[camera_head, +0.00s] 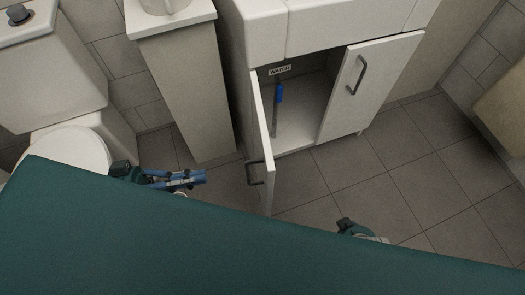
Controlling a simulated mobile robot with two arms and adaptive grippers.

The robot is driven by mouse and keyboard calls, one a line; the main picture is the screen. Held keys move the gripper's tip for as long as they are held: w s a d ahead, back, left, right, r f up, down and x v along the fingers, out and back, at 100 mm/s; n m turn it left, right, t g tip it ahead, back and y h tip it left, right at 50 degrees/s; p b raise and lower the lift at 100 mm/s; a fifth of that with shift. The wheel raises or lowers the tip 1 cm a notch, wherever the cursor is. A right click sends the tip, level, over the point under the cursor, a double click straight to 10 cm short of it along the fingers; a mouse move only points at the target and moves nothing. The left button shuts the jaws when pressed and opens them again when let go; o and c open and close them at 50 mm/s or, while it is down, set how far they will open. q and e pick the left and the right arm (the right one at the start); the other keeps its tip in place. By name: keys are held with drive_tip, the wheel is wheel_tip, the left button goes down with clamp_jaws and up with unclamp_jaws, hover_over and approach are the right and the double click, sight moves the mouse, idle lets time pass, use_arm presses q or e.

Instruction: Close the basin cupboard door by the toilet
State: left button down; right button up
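The basin cupboard (298,140) stands under the white basin. Its left door (264,125) is swung wide open and seen nearly edge-on, with a dark handle (255,173) on its left-facing side. The toilet (68,150) is at left.
A narrow cabinet (187,90) stands between the toilet and cupboard. A blue-topped upright object (279,95) and a "WATER" label (280,70) show inside the cupboard. Tiled floor (375,185) is clear in front of the right door. A beige object (503,105) juts in at right.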

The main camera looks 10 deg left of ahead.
use_arm(q)
drive_tip(key=b+x, duration=0.3)
drive_tip(key=x, duration=1)
drive_tip(key=shift+f+g, duration=0.3)
drive_tip(key=shift+f, duration=0.1)
use_arm(e)
drive_tip(key=w+v, duration=0.1)
drive_tip(key=v, duration=0.9)
drive_tip(key=shift+w+d+r, duration=0.2)
drive_tip(key=shift+d+r, duration=0.15)
drive_tip(key=shift+r, duration=0.25)
use_arm(q)
drive_tip(key=shift+d, duration=0.2)
use_arm(e)
drive_tip(key=shift+w, duration=0.1)
